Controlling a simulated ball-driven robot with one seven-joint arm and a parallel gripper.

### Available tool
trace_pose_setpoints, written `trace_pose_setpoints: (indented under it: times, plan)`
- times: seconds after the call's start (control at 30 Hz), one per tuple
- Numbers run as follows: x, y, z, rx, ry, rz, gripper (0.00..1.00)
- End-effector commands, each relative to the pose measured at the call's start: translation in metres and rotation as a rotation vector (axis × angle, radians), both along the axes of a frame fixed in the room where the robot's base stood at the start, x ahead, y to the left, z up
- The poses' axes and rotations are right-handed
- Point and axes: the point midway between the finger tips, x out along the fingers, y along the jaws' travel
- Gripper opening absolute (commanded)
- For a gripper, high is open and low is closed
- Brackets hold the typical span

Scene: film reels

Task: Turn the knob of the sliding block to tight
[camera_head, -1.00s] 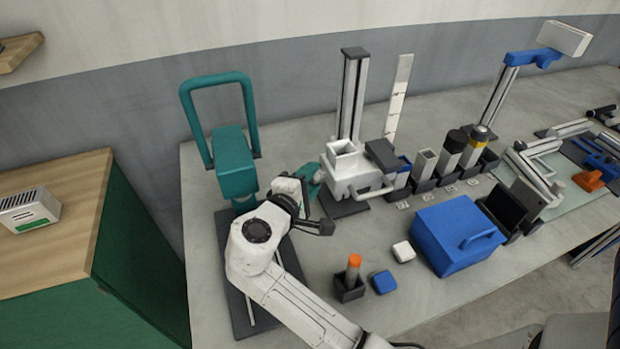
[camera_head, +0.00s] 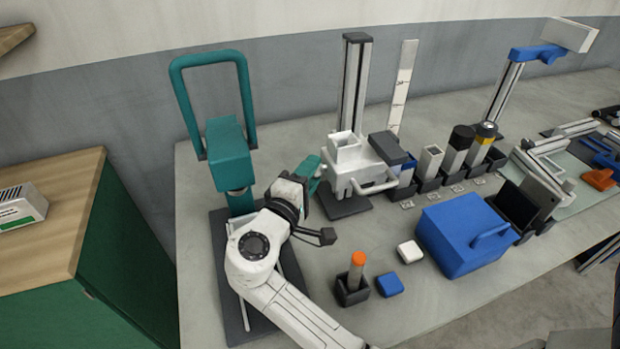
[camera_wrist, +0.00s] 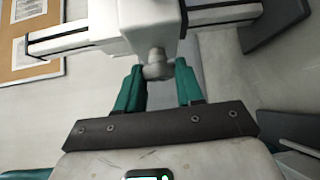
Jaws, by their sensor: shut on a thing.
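The sliding block (camera_head: 345,172) is white and sits on the upright grey column (camera_head: 354,85) in the head view. It has a square opening on top and a bar handle in front. In the wrist view the block (camera_wrist: 130,22) fills the top of the picture, and its short grey knob (camera_wrist: 157,62) points toward me. My gripper (camera_wrist: 158,82) has its two teal fingers on either side of the knob, shut on it. In the head view my gripper (camera_head: 312,176) is at the block's left side. The knob is hidden there, and its tight or loose state cannot be told.
A teal press with a tall loop handle (camera_head: 229,150) stands close to the left of my arm. A blue box (camera_head: 462,238), a white block (camera_head: 409,251), a blue block (camera_head: 389,284) and an orange-topped cylinder (camera_head: 357,268) stand to the right.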

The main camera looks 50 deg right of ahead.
Motion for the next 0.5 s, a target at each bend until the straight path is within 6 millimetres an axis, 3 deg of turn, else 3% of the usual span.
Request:
trace_pose_setpoints:
  times: [0.17, 0.2, 0.43, 0.5]
  plan:
    - [0.0001, 0.0004, -0.0012, 0.002, 0.003, 0.001, 0.06]
    - [0.0001, 0.0004, -0.0012, 0.002, 0.003, 0.001, 0.39]
    - [0.0001, 0.0004, -0.0008, 0.002, 0.002, 0.001, 0.61]
    - [0.0001, 0.0002, -0.0006, 0.002, 0.002, 0.001, 0.62]
